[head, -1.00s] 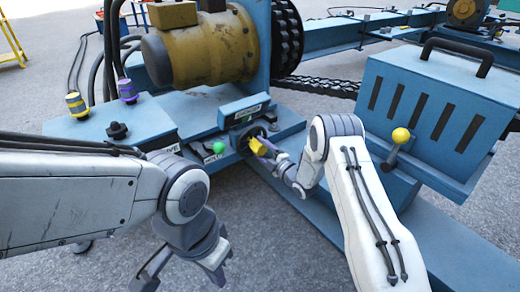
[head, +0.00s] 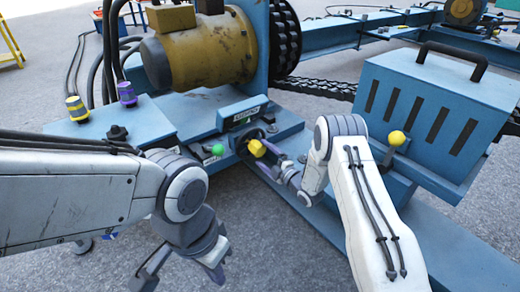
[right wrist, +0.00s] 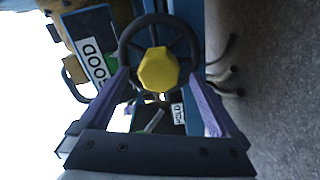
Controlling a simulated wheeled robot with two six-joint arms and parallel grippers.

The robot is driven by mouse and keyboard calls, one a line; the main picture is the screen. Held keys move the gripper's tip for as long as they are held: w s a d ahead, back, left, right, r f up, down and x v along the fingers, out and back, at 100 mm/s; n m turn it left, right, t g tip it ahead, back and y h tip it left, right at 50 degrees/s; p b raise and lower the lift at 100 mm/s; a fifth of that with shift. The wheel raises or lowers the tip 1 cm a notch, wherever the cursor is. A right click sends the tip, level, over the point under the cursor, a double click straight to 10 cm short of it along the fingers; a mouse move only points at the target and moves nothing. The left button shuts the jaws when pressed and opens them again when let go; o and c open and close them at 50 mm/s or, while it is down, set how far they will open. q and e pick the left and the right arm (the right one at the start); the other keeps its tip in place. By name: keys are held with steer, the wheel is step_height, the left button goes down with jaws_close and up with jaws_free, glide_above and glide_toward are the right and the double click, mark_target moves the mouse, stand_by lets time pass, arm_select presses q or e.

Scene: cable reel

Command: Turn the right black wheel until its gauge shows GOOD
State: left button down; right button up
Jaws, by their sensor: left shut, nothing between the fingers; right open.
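The black wheel (right wrist: 188,37) with a yellow faceted hub (right wrist: 158,69) fills the middle of the right wrist view. In the head view its yellow hub (head: 257,148) shows on the blue machine's front. My right gripper (right wrist: 158,77) is open, its purple fingers on either side of the hub; contact cannot be told. It also shows at the wheel in the head view (head: 268,158). A blue gauge housing (head: 243,111) sits above the wheel. Its GOOD label (right wrist: 94,63) has green beside it; the pointer's reading is unclear. My left gripper (head: 182,275) is shut and empty, low at left.
A green knob (head: 217,150) stands just left of the wheel. A lever with a yellow ball (head: 396,138) is on the blue slotted box (head: 430,110) at right. A second black knob (head: 117,131) is at left. A HOLD label (right wrist: 178,114) sits by the wheel.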

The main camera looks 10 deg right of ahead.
steer(key=p+v, duration=0.3)
steer(key=v, duration=0.4)
steer(key=shift+s+d, duration=0.2)
steer(key=shift+s, duration=0.05)
stand_by(0.9)
